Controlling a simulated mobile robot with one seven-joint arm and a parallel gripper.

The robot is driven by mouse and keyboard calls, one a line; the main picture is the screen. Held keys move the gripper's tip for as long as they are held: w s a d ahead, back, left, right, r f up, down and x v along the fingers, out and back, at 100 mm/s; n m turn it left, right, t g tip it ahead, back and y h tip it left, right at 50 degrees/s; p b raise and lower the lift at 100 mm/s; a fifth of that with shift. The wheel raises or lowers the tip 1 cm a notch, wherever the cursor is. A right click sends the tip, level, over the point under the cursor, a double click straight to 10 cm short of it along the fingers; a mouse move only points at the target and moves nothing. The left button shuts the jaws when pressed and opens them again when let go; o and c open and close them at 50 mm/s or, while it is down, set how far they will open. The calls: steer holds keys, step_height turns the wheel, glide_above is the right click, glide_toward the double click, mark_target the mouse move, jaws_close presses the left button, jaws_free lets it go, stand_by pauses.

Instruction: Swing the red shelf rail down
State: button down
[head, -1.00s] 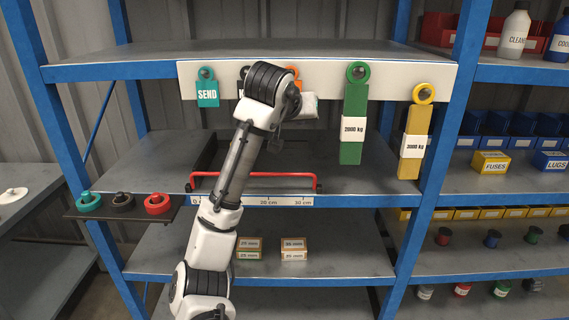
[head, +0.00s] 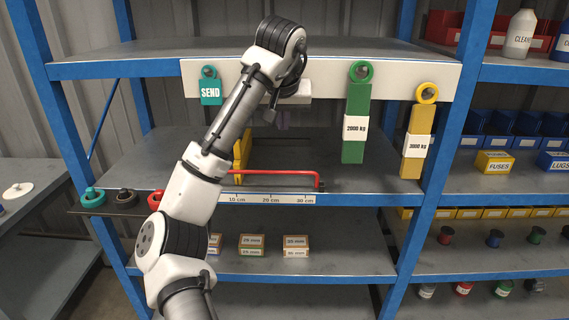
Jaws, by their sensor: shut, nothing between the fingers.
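The red shelf rail (head: 275,172) stands raised along the front edge of the middle shelf (head: 350,185), above the scale strip. Its right post and part of its top bar show; its left part is hidden behind my arm. My gripper (head: 271,115) is above and behind the rail, in front of the white hanging board. It is small and partly covered by my wrist. It is shut and empty, apart from the rail.
A green sling (head: 354,135) and a yellow sling (head: 415,145) hang right of my gripper; a teal SEND tag (head: 210,91) hangs left. A yellow piece (head: 243,150) shows beside my forearm. Small boxes (head: 252,245) sit on the shelf below. A ring tray (head: 120,210) sticks out left.

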steer(key=p+x, duration=0.3)
steer(key=x, duration=1.5)
steer(key=shift+w+f, duration=0.1)
steer(key=shift+f, duration=0.25)
steer(key=shift+w+f, duration=0.2)
steer(key=shift+f, duration=0.15)
steer(key=shift+f, duration=0.1)
